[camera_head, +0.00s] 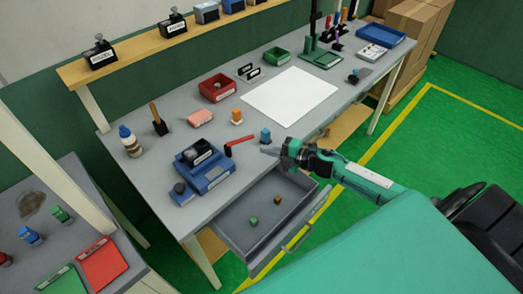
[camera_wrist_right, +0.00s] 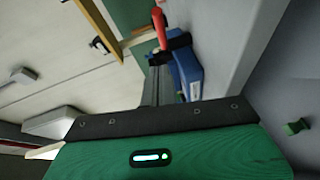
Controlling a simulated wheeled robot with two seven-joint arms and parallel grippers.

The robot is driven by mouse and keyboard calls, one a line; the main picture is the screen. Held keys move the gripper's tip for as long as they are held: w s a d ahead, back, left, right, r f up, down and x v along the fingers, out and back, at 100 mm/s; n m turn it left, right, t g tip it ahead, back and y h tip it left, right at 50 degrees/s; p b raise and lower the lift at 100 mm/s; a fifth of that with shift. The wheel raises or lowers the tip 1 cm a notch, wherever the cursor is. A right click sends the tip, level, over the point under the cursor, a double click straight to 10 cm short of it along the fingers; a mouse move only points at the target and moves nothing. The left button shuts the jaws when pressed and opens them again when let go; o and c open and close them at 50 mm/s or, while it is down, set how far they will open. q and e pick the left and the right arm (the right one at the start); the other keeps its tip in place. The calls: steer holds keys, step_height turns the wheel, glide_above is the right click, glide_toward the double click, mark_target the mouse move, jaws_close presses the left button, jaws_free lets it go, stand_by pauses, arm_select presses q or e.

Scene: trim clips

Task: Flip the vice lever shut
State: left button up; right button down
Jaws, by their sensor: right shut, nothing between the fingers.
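The blue vice (camera_head: 208,175) sits on the grey bench near its front edge, with a black labelled block (camera_head: 198,152) on top. Its red lever (camera_head: 240,141) sticks out from the vice's right side, angled away from the body. In the right wrist view the lever (camera_wrist_right: 159,25) rises from a black pivot beside the blue vice body (camera_wrist_right: 187,70). My right gripper (camera_head: 266,150) is shut and empty, just right of the lever, with a small visible gap. Its fingers (camera_wrist_right: 155,88) point toward the vice in the wrist view. My left gripper is not in view.
An open drawer (camera_head: 240,208) with small green and brown cubes lies below my right gripper. A small blue piece (camera_head: 265,135) stands just behind the gripper. An orange piece (camera_head: 237,117), red bin (camera_head: 217,88) and white sheet (camera_head: 291,96) are farther back.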

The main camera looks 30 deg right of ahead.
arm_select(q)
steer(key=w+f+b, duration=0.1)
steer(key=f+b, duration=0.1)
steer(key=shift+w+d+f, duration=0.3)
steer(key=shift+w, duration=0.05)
arm_select(e)
steer(key=d+f+v, duration=0.1)
steer(key=v, duration=0.5)
steer(key=shift+d+r, duration=0.3)
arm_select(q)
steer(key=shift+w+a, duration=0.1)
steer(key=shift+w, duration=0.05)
arm_select(e)
steer(key=shift+w, duration=0.1)
